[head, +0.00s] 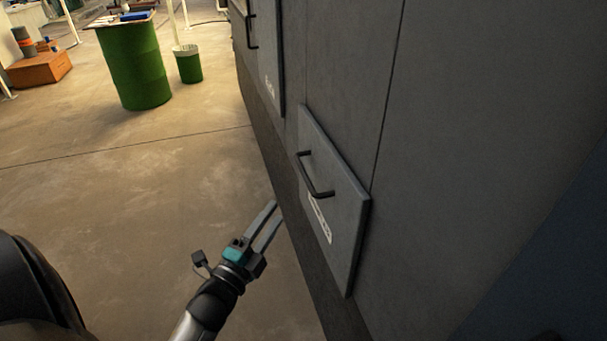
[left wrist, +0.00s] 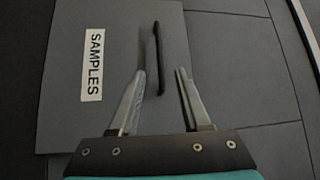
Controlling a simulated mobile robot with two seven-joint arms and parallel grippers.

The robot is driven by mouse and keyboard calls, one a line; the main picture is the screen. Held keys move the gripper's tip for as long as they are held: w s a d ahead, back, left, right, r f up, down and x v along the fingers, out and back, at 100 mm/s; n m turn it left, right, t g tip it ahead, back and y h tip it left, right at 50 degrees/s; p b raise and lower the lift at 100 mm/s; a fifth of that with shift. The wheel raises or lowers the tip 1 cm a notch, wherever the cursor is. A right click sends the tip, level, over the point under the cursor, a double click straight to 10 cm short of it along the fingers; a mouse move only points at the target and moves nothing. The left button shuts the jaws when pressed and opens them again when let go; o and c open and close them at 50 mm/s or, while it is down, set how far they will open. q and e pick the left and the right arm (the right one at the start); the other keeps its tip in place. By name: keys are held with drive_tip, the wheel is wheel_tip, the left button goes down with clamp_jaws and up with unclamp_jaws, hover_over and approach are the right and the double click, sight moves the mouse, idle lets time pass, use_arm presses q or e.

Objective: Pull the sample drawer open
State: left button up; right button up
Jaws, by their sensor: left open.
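The sample drawer (head: 345,225) is a grey front panel low on the grey cabinet, and it looks closed. Its black bar handle (head: 314,176) is on the upper part of the front. My left gripper (head: 276,213) is open and empty, in front of the drawer and to its left in the head view. In the left wrist view the drawer front (left wrist: 60,55) carries a white SAMPLES label (left wrist: 92,65). The handle (left wrist: 158,58) there lies just beyond the open fingertips (left wrist: 160,72), roughly between them, and I see no contact. My right gripper is not in view.
The grey cabinet (head: 450,90) fills the right side, with another handled panel (head: 266,50) further along. A green drum (head: 135,65), a green bin (head: 188,66) and an orange box (head: 40,69) stand far back. The concrete floor left of the cabinet is clear.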

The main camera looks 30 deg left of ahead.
sight(304, 171)
use_arm(q)
drive_tip(key=w, duration=0.5)
drive_tip(key=w+r, duration=0.1)
drive_tip(key=w, duration=0.3)
drive_tip(key=w+a+r+b, duration=0.1)
drive_tip(key=w, duration=0.4)
drive_tip(key=shift+w+a, duration=0.1)
drive_tip(key=shift+w, duration=0.25)
clamp_jaws()
drive_tip(key=shift+f, duration=0.1)
idle(0.8)
